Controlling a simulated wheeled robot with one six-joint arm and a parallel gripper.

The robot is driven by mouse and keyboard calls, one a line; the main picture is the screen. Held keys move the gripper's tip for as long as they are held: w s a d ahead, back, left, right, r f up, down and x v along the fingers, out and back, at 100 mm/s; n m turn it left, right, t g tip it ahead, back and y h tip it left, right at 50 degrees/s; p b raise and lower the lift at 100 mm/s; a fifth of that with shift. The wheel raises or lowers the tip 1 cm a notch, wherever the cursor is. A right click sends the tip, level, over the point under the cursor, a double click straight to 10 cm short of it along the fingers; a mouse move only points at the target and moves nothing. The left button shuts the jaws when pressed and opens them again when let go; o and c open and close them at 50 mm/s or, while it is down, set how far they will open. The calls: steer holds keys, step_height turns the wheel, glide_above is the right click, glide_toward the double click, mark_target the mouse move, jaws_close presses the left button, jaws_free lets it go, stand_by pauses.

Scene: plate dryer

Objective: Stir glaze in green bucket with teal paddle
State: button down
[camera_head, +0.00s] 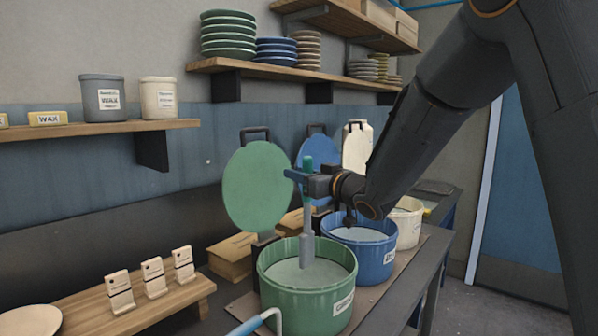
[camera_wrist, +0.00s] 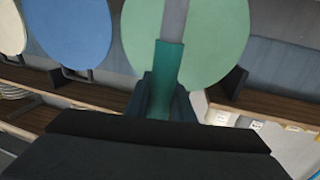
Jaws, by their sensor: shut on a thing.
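The green bucket (camera_head: 290,305) stands on the bench in the head view, with pale glaze (camera_head: 287,273) inside. My gripper (camera_head: 306,176) is shut on the teal handle of the paddle (camera_head: 307,248). The paddle is upright, and its grey lower end stands in the glaze, so its tip is hidden. In the wrist view the teal handle (camera_wrist: 166,75) sits between the fingers of my gripper (camera_wrist: 160,100), with the grey shaft beyond it.
A blue bucket (camera_head: 372,262) stands right behind the green one, and a cream bucket (camera_head: 408,225) is beyond. A round green lid (camera_head: 257,187) stands upright behind the green bucket. A wooden riser (camera_head: 130,305) with small sample tiles is at left.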

step_height(320, 180, down, 12)
steer(key=b, duration=0.7)
steer(key=shift+r, duration=0.2)
stand_by(0.5)
